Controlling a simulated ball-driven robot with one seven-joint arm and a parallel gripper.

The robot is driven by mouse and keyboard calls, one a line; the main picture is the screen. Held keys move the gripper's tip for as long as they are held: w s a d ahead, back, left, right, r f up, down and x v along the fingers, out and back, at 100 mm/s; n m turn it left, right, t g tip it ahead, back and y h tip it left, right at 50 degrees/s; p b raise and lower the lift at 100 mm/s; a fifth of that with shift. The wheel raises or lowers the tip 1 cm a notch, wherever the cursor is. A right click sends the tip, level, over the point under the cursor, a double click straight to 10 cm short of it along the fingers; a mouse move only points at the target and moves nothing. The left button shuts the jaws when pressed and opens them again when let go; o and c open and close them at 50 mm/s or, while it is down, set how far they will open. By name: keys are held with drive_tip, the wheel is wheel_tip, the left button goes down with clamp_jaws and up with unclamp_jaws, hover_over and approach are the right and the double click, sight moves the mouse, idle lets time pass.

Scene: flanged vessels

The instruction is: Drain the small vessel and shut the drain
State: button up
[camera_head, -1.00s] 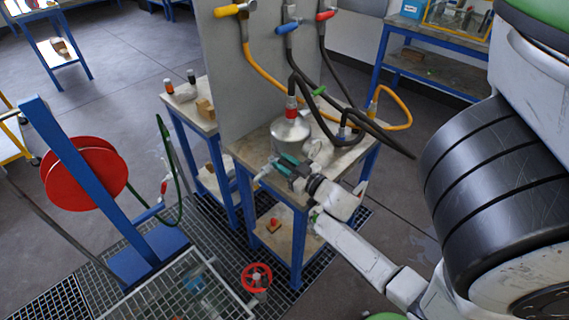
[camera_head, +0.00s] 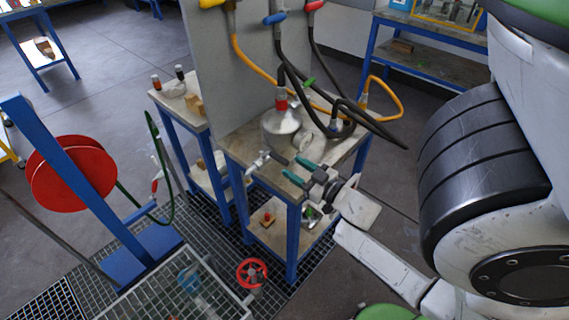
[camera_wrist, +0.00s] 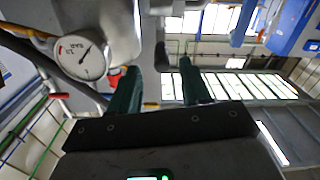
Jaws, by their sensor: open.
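The small vessel (camera_head: 281,130), a round steel pot with a red fitting on top, stands on the worktable in the head view. A small pale drain fitting (camera_head: 258,163) sticks out at its lower front left. My gripper (camera_head: 290,168) is in front of the vessel, right of the drain fitting; its green fingers are apart with nothing visible held. In the wrist view my gripper (camera_wrist: 160,68) shows two spread green fingers. A round white gauge (camera_wrist: 80,57) is left of them, beside a grey metal body. A small dark grey part shows between the fingertips; I cannot tell what it is.
Black and yellow hoses hang from the grey panel (camera_head: 222,70) over the worktable (camera_head: 240,150). A red handwheel (camera_head: 252,272) stands low by the floor grating (camera_head: 70,300). A red hose reel (camera_head: 75,175) on a blue post is at left.

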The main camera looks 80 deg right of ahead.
drive_tip(key=shift+v, duration=1.35)
drive_tip(key=shift+s, duration=0.1)
